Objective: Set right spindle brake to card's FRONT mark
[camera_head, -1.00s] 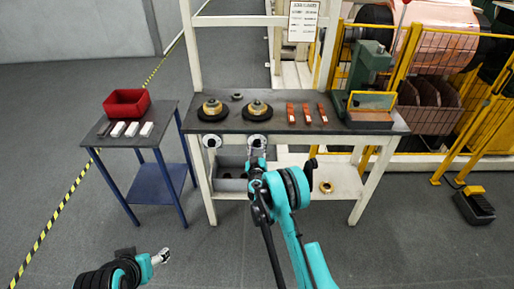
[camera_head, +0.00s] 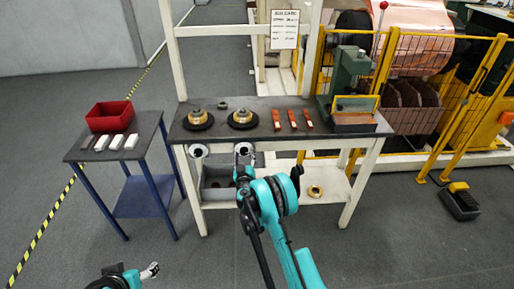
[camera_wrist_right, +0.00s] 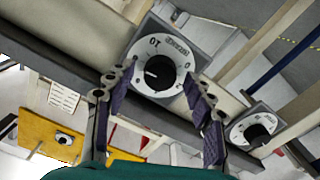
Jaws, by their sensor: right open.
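The right spindle brake dial (camera_head: 244,148) is on the table's front edge, below the right spindle. In the right wrist view, this round white dial (camera_wrist_right: 142,84) has a black knob (camera_wrist_right: 159,72) with a pale pointer line towards the left of that picture. "10" and "0" show on its scale. My right gripper (camera_head: 243,165) is open in front of it; its purple-padded fingers (camera_wrist_right: 158,98) stand either side of the dial, apparently not closed on the knob. The card (camera_head: 285,29) hangs on the frame, its print too small to read. My left gripper (camera_head: 150,271) is low at left, jaws unclear.
The left brake dial (camera_head: 197,151) also shows in the right wrist view (camera_wrist_right: 239,132). Two spindles, several orange-red pieces and a green press (camera_head: 349,72) stand on the table (camera_head: 262,104). A side table with a red bin (camera_head: 109,116) is at left; yellow guards are at right.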

